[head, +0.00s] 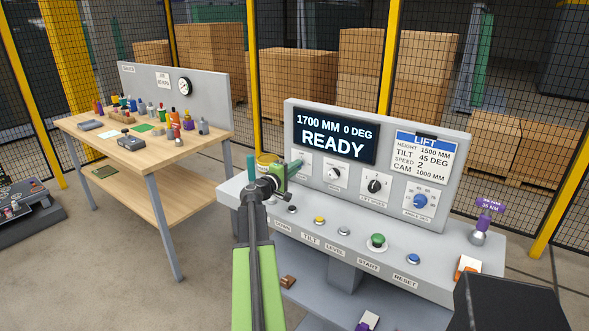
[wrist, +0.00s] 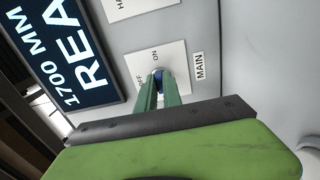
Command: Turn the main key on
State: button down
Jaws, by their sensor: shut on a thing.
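The main key (wrist: 159,76) is a small blue piece on a white plate (wrist: 172,55) marked ON and OFF, beside a MAIN label (wrist: 199,66) in the wrist view. My gripper (wrist: 158,88) has its green fingers closed around the key, which they partly cover, so its exact angle is hard to tell. In the head view my gripper (head: 294,166) reaches the left end of the console panel and hides the key.
The console (head: 455,150) has a display (head: 335,137) reading READY, 1700 MM and 0 DEG. Several dials sit below it, and buttons, including a green one (head: 377,241), line the front ledge. A wooden workbench (head: 110,138) with small items stands to the left.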

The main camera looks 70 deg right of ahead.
jog(key=shift+w, duration=0.25)
jog(key=c, duration=1.6)
grip_release()
jog(key=shift+o, duration=0.5)
jog(key=shift+s, duration=0.1)
jog(key=shift+a, duration=0.1)
jog(key=v, duration=1.7)
jog(key=shift+a, duration=0.2)
